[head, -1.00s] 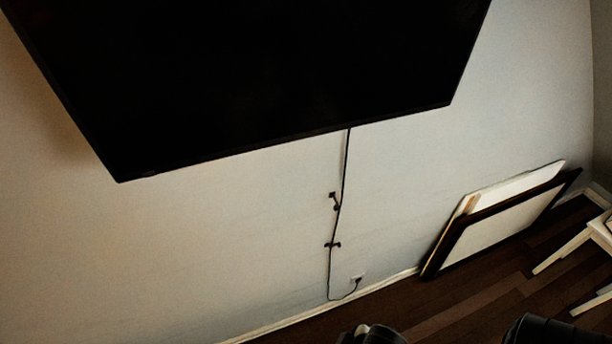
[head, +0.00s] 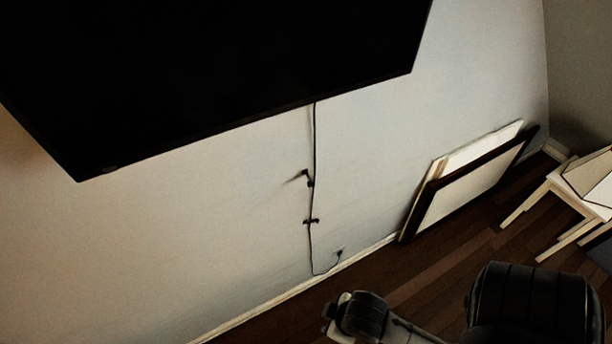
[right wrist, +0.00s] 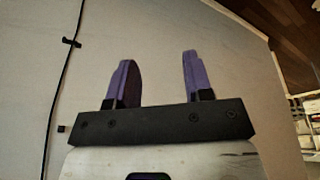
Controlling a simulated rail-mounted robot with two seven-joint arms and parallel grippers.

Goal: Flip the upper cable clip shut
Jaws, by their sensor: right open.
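A thin black cable (head: 314,140) runs down the wall from under the TV. The upper cable clip (head: 308,177) is small and dark, with a part sticking out up and left; it looks open. The lower clip (head: 311,221) spans the cable. In the right wrist view, my right gripper (right wrist: 160,60) is open and empty, its purple fingers apart, to the right of the cable (right wrist: 60,90). One clip (right wrist: 71,42) crosses the cable there; a small dark piece (right wrist: 61,128) sits beside it, possibly part of the upper clip. My left gripper is not in view.
A large black TV (head: 210,70) hangs above the cable. The cable ends at a wall outlet (head: 338,254). Framed panels (head: 470,180) lean on the wall at right, near a white table (head: 570,200). The wall around the clips is clear.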

